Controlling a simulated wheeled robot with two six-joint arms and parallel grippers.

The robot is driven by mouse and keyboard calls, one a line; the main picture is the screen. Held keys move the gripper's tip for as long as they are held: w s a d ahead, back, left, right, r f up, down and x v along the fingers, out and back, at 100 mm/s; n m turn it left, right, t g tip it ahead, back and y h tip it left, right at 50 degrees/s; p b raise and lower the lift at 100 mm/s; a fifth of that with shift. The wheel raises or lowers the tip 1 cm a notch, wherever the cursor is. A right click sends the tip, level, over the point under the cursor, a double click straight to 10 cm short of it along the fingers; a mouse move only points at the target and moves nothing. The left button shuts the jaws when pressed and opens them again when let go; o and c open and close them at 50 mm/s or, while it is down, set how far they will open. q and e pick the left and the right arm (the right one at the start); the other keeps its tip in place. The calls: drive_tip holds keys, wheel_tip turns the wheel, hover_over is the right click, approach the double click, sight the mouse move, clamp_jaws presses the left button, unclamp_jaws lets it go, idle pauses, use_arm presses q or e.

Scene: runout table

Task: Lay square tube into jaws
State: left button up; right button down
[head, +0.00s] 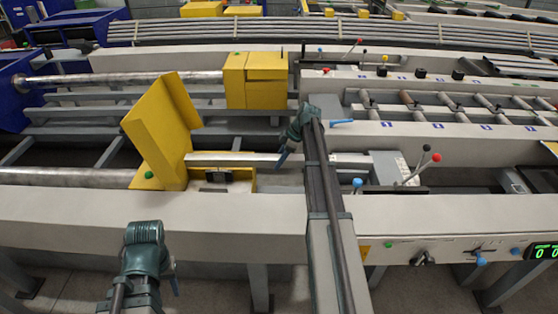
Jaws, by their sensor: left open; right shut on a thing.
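A grey square tube (240,159) lies level, left to right, in the middle of the head view. Its left end is at the yellow guard and its right part shows beyond my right arm. The jaws (218,177) look like a dark block in a yellow housing just below the tube's left part; whether the tube rests in them I cannot tell. My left gripper (144,233) is open and empty at the front, left of centre, away from the tube.
A tilted yellow guard (160,130) stands left of the jaws. A yellow block (256,80) sits behind on a round bar. A grey front beam (60,210) runs along the near side.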

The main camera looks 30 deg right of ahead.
wheel_tip(320, 180, down, 13)
drive_tip(key=b, duration=1.3)
drive_tip(key=shift+f, duration=0.2)
drive_tip(key=shift+c, duration=1.2)
unclamp_jaws()
wheel_tip(320, 180, up, 24)
drive_tip(key=p, duration=2.4)
drive_tip(key=shift+r, duration=0.15)
drive_tip(key=s+a+r+m+p, duration=0.2)
drive_tip(key=s+a, duration=0.1)
drive_tip(key=s, duration=0.2)
drive_tip(key=s+a+r+m+t+h+p, duration=0.1)
drive_tip(key=s+a+r+m+p, duration=0.1)
drive_tip(key=s, duration=0.3)
drive_tip(key=shift+s+a+m+h+p, duration=0.3)
drive_tip(key=shift+a+m+p, duration=0.3)
drive_tip(key=shift+a, duration=0.3)
drive_tip(key=shift+w+a+r, duration=0.1)
